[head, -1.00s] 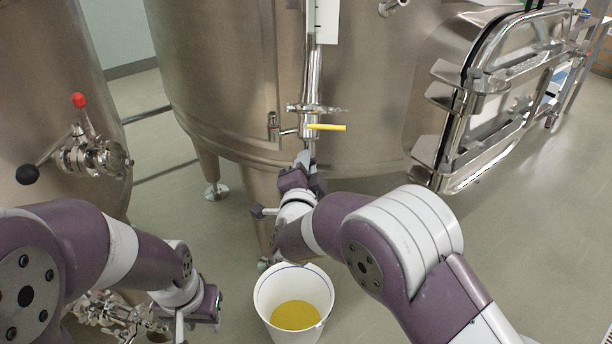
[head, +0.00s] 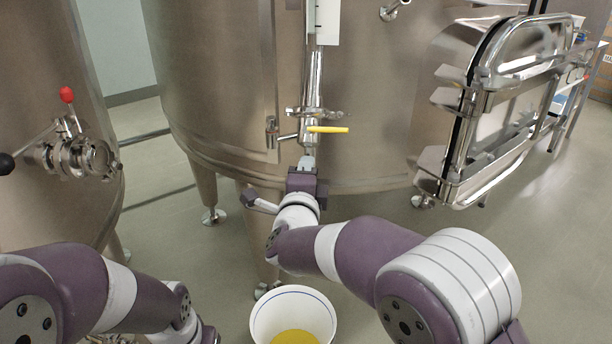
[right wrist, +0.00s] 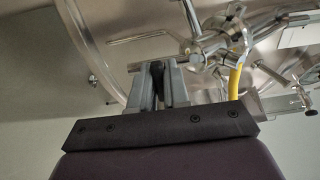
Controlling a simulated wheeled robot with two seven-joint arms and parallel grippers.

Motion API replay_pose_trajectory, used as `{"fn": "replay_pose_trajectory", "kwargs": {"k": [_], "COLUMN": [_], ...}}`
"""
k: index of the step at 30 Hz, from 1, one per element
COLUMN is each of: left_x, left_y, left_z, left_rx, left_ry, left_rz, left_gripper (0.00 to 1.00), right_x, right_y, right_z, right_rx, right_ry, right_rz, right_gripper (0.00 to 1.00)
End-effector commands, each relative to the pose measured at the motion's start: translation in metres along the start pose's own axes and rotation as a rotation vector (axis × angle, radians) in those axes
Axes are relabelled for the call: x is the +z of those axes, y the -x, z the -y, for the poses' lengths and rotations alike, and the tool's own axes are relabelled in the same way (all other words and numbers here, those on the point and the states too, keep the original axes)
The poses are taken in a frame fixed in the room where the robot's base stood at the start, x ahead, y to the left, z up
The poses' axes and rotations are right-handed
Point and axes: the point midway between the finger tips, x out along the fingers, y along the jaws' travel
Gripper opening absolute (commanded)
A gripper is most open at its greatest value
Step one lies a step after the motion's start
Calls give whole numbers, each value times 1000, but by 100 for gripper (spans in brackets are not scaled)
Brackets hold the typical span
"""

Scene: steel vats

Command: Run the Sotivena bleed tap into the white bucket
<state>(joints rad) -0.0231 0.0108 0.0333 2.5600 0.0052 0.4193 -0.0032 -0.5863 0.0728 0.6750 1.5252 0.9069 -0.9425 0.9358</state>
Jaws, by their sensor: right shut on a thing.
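A slim tap with a yellow lever (head: 328,129) sits at the foot of a vertical metal tube with a white plate (head: 327,22) on the middle vat. The lever points right, about level, and shows in the right wrist view (right wrist: 237,78). No name can be read. My right gripper (head: 308,161) is just below this tap, its fingers pointing up. In the right wrist view its fingers (right wrist: 157,84) are close together beside the tap's metal fittings; the exact part gripped is hidden. The white bucket (head: 264,314) stands on the floor below, with yellow liquid in it. My left gripper's fingers are out of view.
The middle vat (head: 215,80) stands on legs behind the tap. A left vat has a valve (head: 72,157) with a red knob. An open oval hatch door (head: 503,120) juts out at right.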

Motion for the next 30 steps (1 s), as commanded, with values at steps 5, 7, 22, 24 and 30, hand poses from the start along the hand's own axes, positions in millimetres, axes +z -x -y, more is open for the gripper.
{"fn": "replay_pose_trajectory", "kwargs": {"k": [5,7,22,24,30], "left_x": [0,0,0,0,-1], "left_y": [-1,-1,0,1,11], "left_z": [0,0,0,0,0], "left_rx": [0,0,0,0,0], "left_ry": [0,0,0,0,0], "left_rz": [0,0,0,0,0], "left_gripper": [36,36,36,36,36], "right_x": [0,0,0,0,1], "right_y": [0,0,1,6,53], "right_z": [-2,-2,0,0,3], "right_rx": [4,4,2,2,3], "right_ry": [-6,-6,-5,-5,-4], "right_rz": [0,0,0,1,5], "right_gripper": [0,0,36,36,36]}}
